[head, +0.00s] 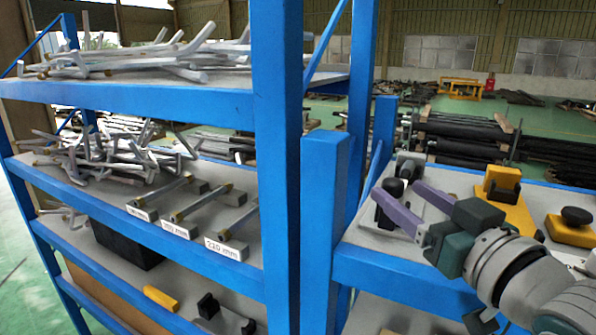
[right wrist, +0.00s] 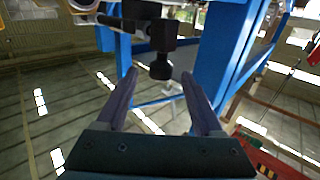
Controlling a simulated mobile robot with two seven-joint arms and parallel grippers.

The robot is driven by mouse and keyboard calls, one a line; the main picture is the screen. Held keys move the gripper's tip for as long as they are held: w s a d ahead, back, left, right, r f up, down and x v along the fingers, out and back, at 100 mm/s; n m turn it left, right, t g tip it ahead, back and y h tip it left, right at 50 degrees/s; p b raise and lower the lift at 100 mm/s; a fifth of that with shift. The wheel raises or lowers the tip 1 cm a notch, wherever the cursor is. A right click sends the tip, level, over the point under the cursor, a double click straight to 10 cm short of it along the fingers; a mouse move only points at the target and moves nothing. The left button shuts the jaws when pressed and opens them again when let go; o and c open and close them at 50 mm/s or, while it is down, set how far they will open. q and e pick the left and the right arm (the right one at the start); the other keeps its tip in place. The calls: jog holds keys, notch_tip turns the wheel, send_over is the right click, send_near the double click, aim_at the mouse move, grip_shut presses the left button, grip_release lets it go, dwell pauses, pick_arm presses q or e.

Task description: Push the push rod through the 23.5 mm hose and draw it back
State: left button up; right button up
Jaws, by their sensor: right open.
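My right gripper (head: 398,190) has two purple fingers, spread apart over the right-hand shelf. In the right wrist view a black knobbed piece (right wrist: 161,66) shows between the fingertips of this gripper (right wrist: 159,75), with gaps on both sides. In the head view a black knob (head: 388,210) stands by the fingers, partly covered by them. I cannot tell whether it is the push rod's handle. Three labelled rod-like pieces lie on grey blocks on the left rack's middle shelf; the nearest label (head: 227,248) is too small to read surely. My left gripper is not in view.
A blue post (head: 323,200) stands between the left rack and the right-hand shelf. A yellow bracket (head: 508,195) and a yellow block with a black knob (head: 571,232) sit right of my gripper.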

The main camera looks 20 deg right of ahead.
aim_at(399, 191)
jog(key=shift+w+d, duration=0.1)
jog(key=shift+w, duration=1.65)
grip_shut()
